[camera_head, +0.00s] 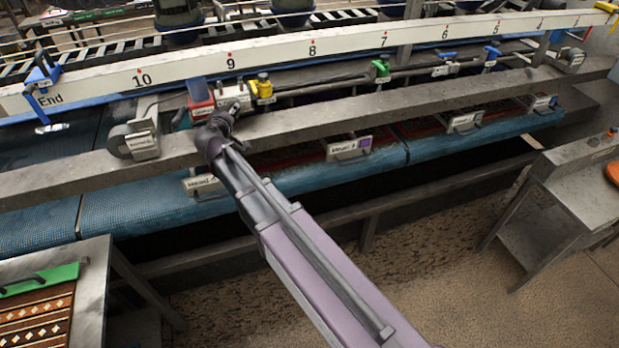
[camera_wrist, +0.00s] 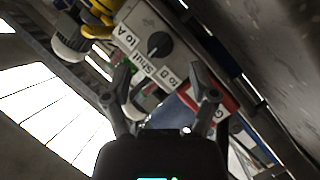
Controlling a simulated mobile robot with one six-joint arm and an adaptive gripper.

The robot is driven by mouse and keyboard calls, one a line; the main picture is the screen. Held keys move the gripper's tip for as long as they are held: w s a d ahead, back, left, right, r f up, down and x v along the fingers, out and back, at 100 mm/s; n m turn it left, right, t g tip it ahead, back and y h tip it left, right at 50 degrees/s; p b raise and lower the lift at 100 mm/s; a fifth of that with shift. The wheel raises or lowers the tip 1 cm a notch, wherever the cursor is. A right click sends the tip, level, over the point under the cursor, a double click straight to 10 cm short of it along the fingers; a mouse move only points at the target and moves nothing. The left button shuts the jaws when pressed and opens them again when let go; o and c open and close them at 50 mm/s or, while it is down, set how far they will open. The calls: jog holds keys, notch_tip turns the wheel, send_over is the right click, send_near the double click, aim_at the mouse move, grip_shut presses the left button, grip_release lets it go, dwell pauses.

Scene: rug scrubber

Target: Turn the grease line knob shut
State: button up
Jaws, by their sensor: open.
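A small black knob (camera_wrist: 158,44) sits on the face of a grey box (camera_wrist: 178,62), beside labels reading "to A", "Shut" and "to B". Which label it points to is too small to tell. In the head view the grey box (camera_head: 233,92) is on the conveyor frame under the 9 mark. My gripper (camera_wrist: 160,72) is open and empty, its two fingers spread on either side in front of the box face. They look apart from the knob. In the head view my gripper (camera_head: 229,116) reaches the box, and its tips are hard to make out.
A yellow valve (camera_head: 264,88) is right of the box, and a red part (camera_head: 200,100) is left. Green (camera_head: 380,70) and blue (camera_head: 490,57) valves follow along the pipe. A grey beam (camera_head: 330,112) runs below. A bench with a patterned rug (camera_head: 35,325) is front left.

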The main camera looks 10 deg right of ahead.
jog(key=p+v, duration=0.3)
jog(key=v, duration=0.7)
jog(key=s+d+f+m+g, duration=0.2)
jog(key=s+d+f+g, duration=0.1)
jog(key=d, duration=0.4)
jog(key=s+d+f+m+g+b, duration=0.1)
jog(key=s+d+f+m+g, duration=0.1)
jog(key=s+d+f+g, duration=0.2)
jog(key=s+d+f+m+g+b, duration=0.1)
jog(key=s+d+f+g, duration=0.3)
jog(key=d, duration=0.7)
jog(key=shift+f+m, duration=0.5)
jog(key=shift+f, duration=0.9)
jog(key=shift+s+d, duration=0.15)
jog(key=s+d+f+g+y+b, duration=0.1)
jog(key=s+d+f+g+y, duration=0.1)
jog(key=s, duration=0.5)
jog(key=shift+s+d+f+m+g+y, duration=0.3)
jog(key=shift+d+m+g+y, duration=0.1)
jog(key=shift+g+y, duration=0.4)
